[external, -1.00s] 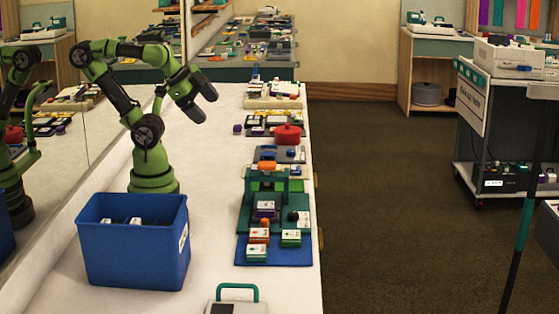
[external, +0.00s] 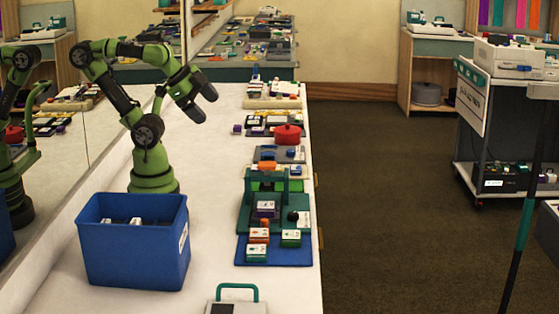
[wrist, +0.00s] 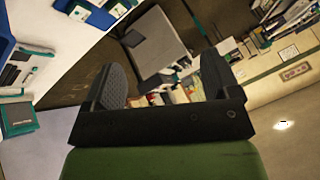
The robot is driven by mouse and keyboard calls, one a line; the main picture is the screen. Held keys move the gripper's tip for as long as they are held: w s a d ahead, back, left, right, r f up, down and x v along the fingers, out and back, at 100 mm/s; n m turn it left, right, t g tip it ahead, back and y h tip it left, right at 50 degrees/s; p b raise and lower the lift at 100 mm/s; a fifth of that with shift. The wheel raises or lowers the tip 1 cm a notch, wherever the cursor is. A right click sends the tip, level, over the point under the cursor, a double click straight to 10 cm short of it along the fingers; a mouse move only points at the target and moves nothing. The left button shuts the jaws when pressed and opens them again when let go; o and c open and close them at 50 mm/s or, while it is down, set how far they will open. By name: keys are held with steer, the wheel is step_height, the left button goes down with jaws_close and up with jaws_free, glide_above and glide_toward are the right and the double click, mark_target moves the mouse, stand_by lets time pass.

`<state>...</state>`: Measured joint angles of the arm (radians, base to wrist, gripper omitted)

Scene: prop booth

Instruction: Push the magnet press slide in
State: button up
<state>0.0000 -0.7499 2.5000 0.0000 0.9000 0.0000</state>
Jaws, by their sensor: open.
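The magnet press appears to be the teal stand (external: 246,212) on the table right of my arm, with an upright frame and an orange piece (external: 267,165) on top. A purple block with a white label (external: 265,209) sits within the frame. A black knob (external: 292,216) stands at its right side. I cannot tell which part is the slide or how far in it is. My gripper (external: 203,101) is open and empty, high above the table, up and left of the press. In the wrist view, its two dark fingers (wrist: 161,82) are spread with nothing between them.
A blue bin (external: 130,258) with labelled blocks stands left of the press. A blue mat (external: 300,254) with several labelled blocks lies in front of it. A red pot (external: 288,134) sits behind it. A teal-handled case (external: 236,306) is at the front. White table (external: 210,200) between bin and press is clear.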

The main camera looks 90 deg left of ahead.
steer(key=shift+w, duration=0.2)
steer(key=c, duration=0.6)
steer(key=w+f+n+g, duration=0.1)
steer(key=w+f+n, duration=0.1)
steer(key=w+n, duration=0.1)
steer(key=w+d+f+n+g, duration=0.1)
steer(key=w+f+n, duration=0.1)
steer(key=w+n, duration=0.1)
steer(key=w+d+f+n+g+h, duration=0.1)
steer(key=w+n, duration=0.2)
steer(key=shift+f+n+g, duration=0.3)
steer(key=shift+f, duration=0.1)
steer(key=shift+c, duration=0.4)
steer(key=n+g+h, duration=0.1)
steer(key=n+g, duration=0.2)
steer(key=n, duration=0.8)
glide_above(264, 220)
step_height(264, 220, down, 14)
steer(key=r, duration=0.1)
step_height(264, 220, down, 10)
steer(key=shift+f, duration=0.15)
